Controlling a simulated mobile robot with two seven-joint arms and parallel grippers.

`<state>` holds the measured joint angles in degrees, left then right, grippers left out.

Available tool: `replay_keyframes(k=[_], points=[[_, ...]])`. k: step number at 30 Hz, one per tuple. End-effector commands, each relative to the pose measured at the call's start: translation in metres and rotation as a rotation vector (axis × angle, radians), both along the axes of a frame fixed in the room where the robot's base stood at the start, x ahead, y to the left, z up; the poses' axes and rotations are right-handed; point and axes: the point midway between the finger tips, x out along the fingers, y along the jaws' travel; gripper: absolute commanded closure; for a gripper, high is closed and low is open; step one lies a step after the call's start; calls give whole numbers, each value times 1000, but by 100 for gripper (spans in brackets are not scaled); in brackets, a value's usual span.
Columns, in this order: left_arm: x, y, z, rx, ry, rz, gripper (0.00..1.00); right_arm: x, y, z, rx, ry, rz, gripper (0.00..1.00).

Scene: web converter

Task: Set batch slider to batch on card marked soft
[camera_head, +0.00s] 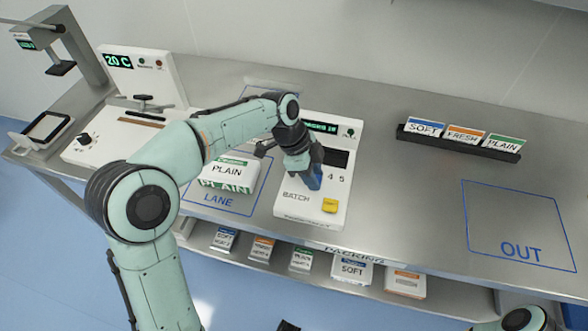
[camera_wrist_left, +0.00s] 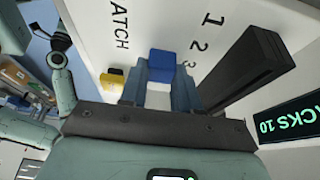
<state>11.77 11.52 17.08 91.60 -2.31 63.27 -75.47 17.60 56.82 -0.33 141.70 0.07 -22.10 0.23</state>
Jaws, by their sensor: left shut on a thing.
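My left gripper (camera_head: 313,181) is over the panel and hides part of the number row in the head view. In the left wrist view its fingers (camera_wrist_left: 162,85) are shut on the blue slider knob (camera_wrist_left: 162,64), beside the printed 1, 2 and 3. The card marked SOFT (camera_head: 424,127) stands at the left of a black holder, next to FRESH and PLAIN cards.
A PLAIN pack (camera_head: 229,172) lies in the LANE outline left of the panel. The OUT outline (camera_head: 520,225) at right is empty. Several packs stand on the shelf (camera_head: 385,298) below. A 20 C machine (camera_head: 140,65) stands at left.

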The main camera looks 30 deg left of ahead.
Motion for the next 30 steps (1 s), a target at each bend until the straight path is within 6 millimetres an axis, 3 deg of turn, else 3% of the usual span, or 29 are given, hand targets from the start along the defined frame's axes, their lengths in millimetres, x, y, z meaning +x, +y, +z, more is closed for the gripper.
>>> replay_keyframes(k=[3,6,15,16,18,30], points=[[5,-23,1,0,-1,-6,100,1,0,4,0,-1,0,57],[7,-31,1,0,-3,-3,100,2,0,4,0,-2,0,57],[8,-32,1,0,-3,0,100,2,0,4,-1,-2,0,57],[8,-32,1,0,-3,0,62,2,0,4,0,-2,0,57],[8,-32,1,0,-3,0,43,2,0,4,0,-2,0,57],[7,-29,8,0,-3,1,43,2,0,5,0,-2,0,57]])
